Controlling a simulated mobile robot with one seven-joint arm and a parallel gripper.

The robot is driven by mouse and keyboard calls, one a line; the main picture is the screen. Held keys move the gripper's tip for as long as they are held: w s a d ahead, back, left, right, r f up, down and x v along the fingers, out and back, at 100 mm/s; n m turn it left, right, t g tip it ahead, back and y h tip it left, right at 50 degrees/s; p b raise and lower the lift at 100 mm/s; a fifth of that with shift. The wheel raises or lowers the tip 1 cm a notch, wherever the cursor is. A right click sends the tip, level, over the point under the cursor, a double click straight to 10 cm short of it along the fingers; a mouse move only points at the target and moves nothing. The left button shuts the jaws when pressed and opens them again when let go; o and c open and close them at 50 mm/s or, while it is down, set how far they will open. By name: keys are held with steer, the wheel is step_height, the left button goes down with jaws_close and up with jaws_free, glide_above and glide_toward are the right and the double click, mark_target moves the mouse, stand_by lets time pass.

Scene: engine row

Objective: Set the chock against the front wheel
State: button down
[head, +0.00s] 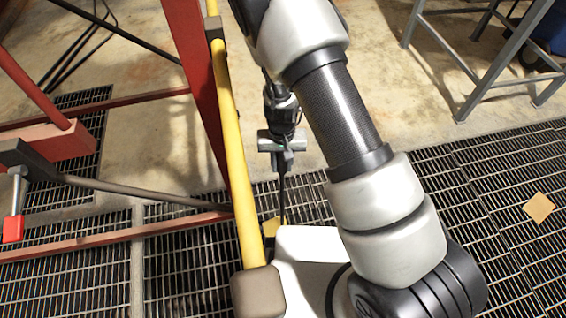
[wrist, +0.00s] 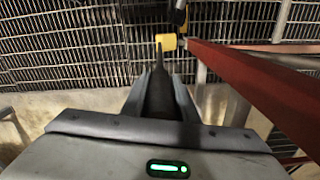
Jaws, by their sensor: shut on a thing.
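A small yellow block, which I take for the chock (head: 271,227), shows low beside the yellow bar in the head view, partly hidden by a white part of my own body. In the wrist view the yellow block (wrist: 165,42) is at the tips of my gripper (wrist: 158,62). My gripper (head: 283,200) points down with its slim dark fingers together, shut on the block, over the floor grating. The front wheel cannot be made out for certain; a dark part (wrist: 180,14) lies just beyond the block in the wrist view.
A red frame (head: 204,95) with a yellow bar (head: 232,130) stands close left of my gripper. A red beam (wrist: 255,80) runs close on the right in the wrist view. A grey stand (head: 490,62) is at upper right. A tan square (head: 539,208) lies on clear grating.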

steer(key=shift+w+a, duration=0.1)
steer(key=shift+w, duration=0.05)
stand_by(0.5)
steer(key=c, duration=1.3)
jaws_free()
steer(key=shift+c, duration=0.2)
